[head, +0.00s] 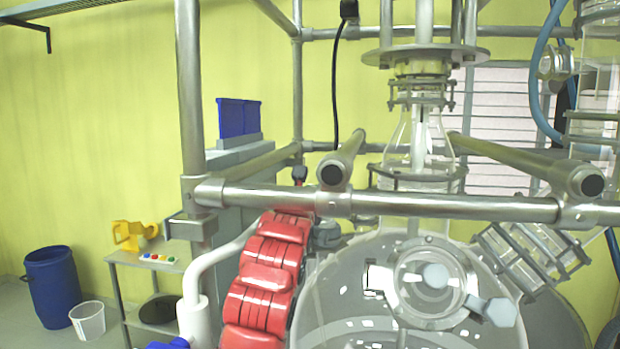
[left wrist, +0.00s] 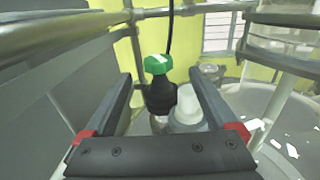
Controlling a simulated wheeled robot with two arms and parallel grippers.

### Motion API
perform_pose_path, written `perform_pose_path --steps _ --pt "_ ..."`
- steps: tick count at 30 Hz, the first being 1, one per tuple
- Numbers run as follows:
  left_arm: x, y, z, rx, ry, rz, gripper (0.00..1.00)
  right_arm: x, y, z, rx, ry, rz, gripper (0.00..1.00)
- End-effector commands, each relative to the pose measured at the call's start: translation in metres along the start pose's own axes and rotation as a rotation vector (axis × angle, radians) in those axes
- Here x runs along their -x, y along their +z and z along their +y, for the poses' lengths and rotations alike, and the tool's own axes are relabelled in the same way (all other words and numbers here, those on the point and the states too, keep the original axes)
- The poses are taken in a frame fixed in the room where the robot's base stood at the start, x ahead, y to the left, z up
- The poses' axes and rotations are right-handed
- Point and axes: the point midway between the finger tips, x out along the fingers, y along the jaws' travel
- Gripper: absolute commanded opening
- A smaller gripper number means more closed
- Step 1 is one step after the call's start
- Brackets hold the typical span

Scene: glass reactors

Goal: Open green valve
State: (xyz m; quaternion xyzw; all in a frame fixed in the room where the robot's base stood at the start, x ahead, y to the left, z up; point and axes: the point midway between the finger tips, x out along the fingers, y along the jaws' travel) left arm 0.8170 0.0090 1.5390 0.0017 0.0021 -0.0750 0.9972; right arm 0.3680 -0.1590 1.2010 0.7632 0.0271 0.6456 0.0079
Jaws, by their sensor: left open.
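The green valve (left wrist: 158,65) shows in the left wrist view as a green cap with a pale stripe on a black body (left wrist: 160,95). My left gripper (left wrist: 160,78) is open, with one dark finger on each side of the valve. The valve appears between the fingers, and I see gaps on both sides; its exact depth relative to the fingertips is hard to tell. In the head view my red left arm reaches up to the metal rail, and its gripper and the green cap are not clearly visible there. My right gripper is in neither view.
A horizontal metal rail (head: 430,206) crosses in front of the glass reactor (head: 350,265). A white pipe (head: 208,262) stands left of my red arm. A blue barrel (head: 52,287) and a side table (head: 150,262) stand at the left by the yellow wall.

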Motion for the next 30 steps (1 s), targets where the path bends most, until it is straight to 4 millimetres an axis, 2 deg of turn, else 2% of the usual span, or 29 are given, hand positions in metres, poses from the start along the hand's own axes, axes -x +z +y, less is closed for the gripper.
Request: perform_pose_path --steps 1,3,15,21,30 --pt "-0.008 0.009 -0.001 -0.001 -0.001 0.0 0.92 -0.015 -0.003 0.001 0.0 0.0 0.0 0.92" --pt "-0.019 0.009 -0.001 0.0 0.0 0.0 0.92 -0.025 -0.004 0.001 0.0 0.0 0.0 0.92" --pt "-0.056 0.007 -0.001 0.001 -0.001 -0.003 0.92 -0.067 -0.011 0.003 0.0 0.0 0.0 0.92" --pt "-0.077 0.005 -0.001 -0.005 0.0 -0.002 0.92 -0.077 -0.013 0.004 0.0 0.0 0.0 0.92" --pt "-0.086 0.003 0.001 0.003 0.001 -0.004 0.92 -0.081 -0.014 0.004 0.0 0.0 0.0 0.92"
